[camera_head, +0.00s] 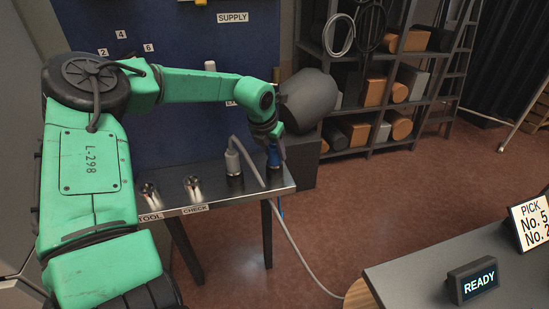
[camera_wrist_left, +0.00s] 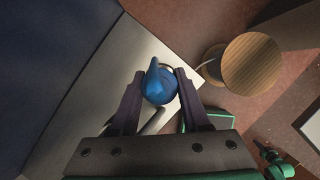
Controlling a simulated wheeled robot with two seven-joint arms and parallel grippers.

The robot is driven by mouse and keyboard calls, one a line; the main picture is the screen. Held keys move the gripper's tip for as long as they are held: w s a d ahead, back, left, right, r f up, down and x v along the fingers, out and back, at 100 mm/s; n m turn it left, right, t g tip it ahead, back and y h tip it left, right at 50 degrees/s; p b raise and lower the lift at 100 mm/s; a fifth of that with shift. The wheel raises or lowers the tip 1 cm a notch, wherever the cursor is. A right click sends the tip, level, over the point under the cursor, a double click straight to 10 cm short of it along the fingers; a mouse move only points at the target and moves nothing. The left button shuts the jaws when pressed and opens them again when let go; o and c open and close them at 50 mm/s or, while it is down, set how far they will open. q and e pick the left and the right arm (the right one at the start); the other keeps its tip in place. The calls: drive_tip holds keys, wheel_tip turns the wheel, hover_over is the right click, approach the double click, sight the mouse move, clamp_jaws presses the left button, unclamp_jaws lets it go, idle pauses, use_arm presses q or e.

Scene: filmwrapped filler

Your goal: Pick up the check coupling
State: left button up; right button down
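A short bench (camera_head: 225,193) stands along the blue panel. A small metal coupling (camera_head: 192,187) stands upright behind the CHECK label (camera_head: 195,209) on it; another (camera_head: 150,193) stands by the TOOL label (camera_head: 150,217). A grey fitting with a hose (camera_head: 232,158) stands farther right. A blue fitting (camera_head: 273,157) is at the bench's right end. My left gripper (camera_head: 275,150) is over that end. In the left wrist view the blue fitting (camera_wrist_left: 160,84) shows between the open fingers (camera_wrist_left: 159,74); contact is not clear. My right gripper is not in view.
A grey hose (camera_head: 300,260) runs down from the bench to the floor. A dark table (camera_head: 430,262) with a READY display (camera_head: 473,281) and a PICK sign (camera_head: 533,222) stands at the lower right. Shelves (camera_head: 390,75) stand behind.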

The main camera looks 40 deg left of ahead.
use_arm(q)
clamp_jaws()
